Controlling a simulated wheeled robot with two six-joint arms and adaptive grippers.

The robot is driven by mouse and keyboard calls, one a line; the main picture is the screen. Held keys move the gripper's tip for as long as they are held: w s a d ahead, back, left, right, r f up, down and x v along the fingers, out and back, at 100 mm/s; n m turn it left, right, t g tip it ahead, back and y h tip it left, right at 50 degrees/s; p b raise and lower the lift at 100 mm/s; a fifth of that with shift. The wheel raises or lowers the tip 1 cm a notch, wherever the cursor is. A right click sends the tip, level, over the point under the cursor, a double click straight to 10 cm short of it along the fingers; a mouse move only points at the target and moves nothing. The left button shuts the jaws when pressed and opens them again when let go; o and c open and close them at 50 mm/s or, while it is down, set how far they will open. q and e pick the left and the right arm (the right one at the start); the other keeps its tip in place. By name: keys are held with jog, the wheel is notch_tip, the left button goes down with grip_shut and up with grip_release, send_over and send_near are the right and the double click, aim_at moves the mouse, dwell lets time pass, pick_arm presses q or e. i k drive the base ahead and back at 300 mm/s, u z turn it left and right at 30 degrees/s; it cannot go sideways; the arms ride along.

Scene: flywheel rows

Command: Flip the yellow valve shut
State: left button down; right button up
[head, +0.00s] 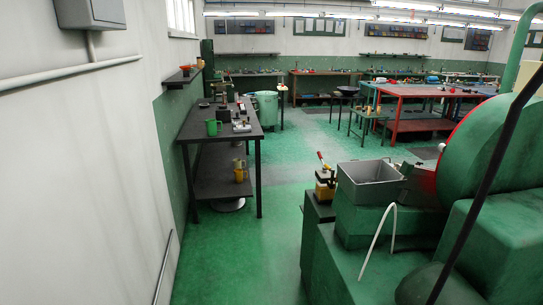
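A small yellow and black fitting (325,186) with a thin upright lever stands on a dark block at the left end of the green machine. The lever has a red tip (321,156) and leans to the left. This fitting looks like the yellow valve, but it is too small to tell for sure or to read its open or shut position. Neither of my grippers is in view.
A grey open bin (370,183) sits right of the fitting on the green machine (375,259). A large green wheel housing (490,140) rises at right. A dark workbench (225,122) stands along the left wall. Green floor (245,255) is clear between them.

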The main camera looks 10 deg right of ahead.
aim_at(329, 168)
jog(key=i, duration=1.2)
jog(key=z, duration=1.1)
